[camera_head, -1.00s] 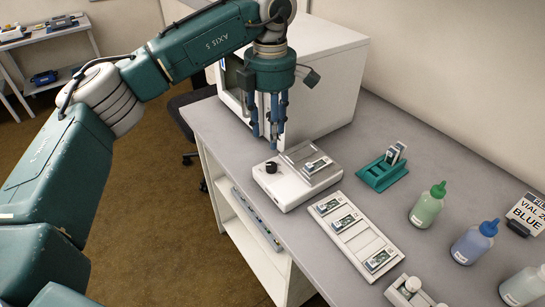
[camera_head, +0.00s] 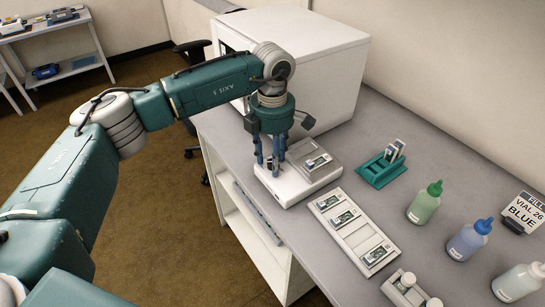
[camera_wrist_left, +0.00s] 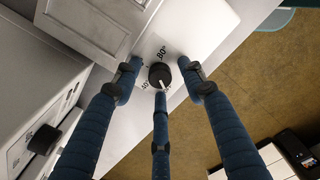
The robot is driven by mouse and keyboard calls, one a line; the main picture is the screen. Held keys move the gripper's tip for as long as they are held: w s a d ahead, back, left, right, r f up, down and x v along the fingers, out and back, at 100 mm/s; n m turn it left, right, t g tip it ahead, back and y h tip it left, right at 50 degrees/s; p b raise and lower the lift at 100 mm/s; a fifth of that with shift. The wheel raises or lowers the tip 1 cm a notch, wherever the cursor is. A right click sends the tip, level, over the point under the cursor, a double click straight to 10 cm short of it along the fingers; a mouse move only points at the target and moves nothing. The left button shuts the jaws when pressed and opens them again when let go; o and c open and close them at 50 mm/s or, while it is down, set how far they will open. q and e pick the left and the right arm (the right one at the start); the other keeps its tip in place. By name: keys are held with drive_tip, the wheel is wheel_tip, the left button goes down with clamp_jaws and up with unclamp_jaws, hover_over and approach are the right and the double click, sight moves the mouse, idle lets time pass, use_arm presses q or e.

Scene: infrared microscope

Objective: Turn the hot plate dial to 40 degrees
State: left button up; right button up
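The white hot plate (camera_head: 290,188) stands on the bench with a slide on its grey top plate. Its black dial (camera_wrist_left: 160,75) is clear in the left wrist view, with a white pointer mark at the lower side of the knob. Labels around it include 80° and what looks like 40°. In the head view the fingers mostly hide the dial. My left gripper (camera_head: 271,160) points down over the dial. Its three blue fingers (camera_wrist_left: 160,85) stand spread around the knob, with gaps at the left and right; contact of the lower finger is unclear. My right gripper is out of view.
A large white instrument (camera_head: 320,65) stands behind the hot plate. A white slide tray (camera_head: 357,238), a teal slide rack (camera_head: 374,178), a green bottle (camera_head: 424,206), a blue bottle (camera_head: 468,242) and a sign (camera_head: 524,211) are to the right. The bench's left edge is close to the hot plate.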

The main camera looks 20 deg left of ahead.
use_arm(q)
clamp_jaws()
drive_tip(key=shift+f+m+b, duration=0.1)
drive_tip(key=shift+m+b, duration=0.7)
drive_tip(key=shift+m, duration=0.1)
drive_tip(key=shift+w+m+b, duration=0.1)
drive_tip(key=shift+m+b, duration=0.8)
drive_tip(key=shift+m, duration=0.3)
drive_tip(key=m+b, duration=0.2)
drive_tip(key=m, duration=0.2)
drive_tip(key=shift+m, duration=0.3)
drive_tip(key=shift+r+m+b, duration=0.2)
drive_tip(key=shift+m+b, duration=0.45)
drive_tip(key=shift+m, duration=1.85)
